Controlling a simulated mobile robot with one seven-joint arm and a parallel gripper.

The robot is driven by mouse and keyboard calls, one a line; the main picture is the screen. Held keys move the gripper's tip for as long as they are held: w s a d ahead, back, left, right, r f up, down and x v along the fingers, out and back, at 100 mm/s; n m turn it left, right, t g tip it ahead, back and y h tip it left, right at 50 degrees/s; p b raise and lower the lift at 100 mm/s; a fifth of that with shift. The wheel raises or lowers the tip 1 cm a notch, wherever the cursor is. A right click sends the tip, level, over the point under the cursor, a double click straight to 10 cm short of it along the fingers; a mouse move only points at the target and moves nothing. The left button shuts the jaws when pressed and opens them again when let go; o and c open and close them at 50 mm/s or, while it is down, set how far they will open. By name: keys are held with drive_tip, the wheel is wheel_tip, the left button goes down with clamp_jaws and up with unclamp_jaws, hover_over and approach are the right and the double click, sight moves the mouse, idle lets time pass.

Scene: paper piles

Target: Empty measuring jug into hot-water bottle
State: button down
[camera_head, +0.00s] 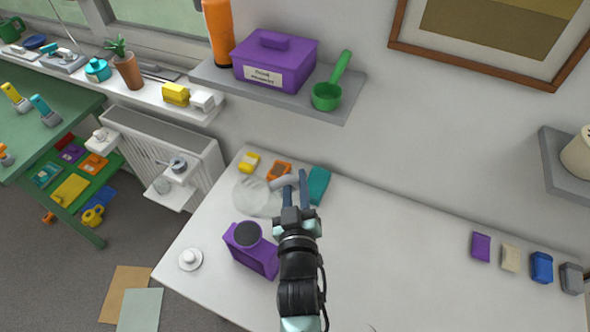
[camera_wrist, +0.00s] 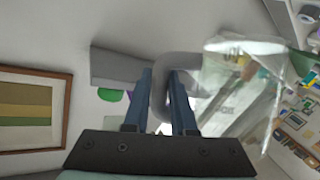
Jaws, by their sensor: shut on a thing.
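A clear measuring jug (camera_head: 252,198) is over the back left of the white table, with a light grey handle (camera_head: 285,183). My gripper (camera_head: 296,180) is shut on that handle. In the wrist view the handle (camera_wrist: 164,88) passes between the two fingertips (camera_wrist: 166,82), and the clear jug body (camera_wrist: 228,88) extends right. I cannot tell its fill level. A purple upright container with a dark round top, seemingly the hot-water bottle (camera_head: 256,258), stands nearer me, left of my arm and apart from the jug. A white round stopper-like piece (camera_head: 190,259) lies left of it.
Yellow (camera_head: 249,163), orange (camera_head: 279,170) and teal (camera_head: 319,186) items lie at the table's back edge, close to my gripper. A wall shelf (camera_head: 340,104) holds a purple box and green ladle. Several small blocks (camera_head: 510,258) line the back right. The table's middle right is clear.

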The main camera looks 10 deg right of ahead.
drive_tip(key=shift+f+m+g+p, duration=0.5)
drive_tip(key=shift+f+p, duration=0.1)
drive_tip(key=shift+p, duration=0.6)
drive_tip(key=shift+a+f+m+g+y+p, duration=0.15)
drive_tip(key=shift+f+m+g+y+p, duration=0.2)
drive_tip(key=shift+p, duration=0.45)
drive_tip(key=f, duration=0.1)
drive_tip(key=f+m+g, duration=0.1)
drive_tip(key=y, duration=0.1)
drive_tip(key=shift+s+a+f+g, duration=0.25)
drive_tip(key=shift+f+g, duration=0.1)
drive_tip(key=shift+f, duration=0.05)
drive_tip(key=shift+s, duration=0.1)
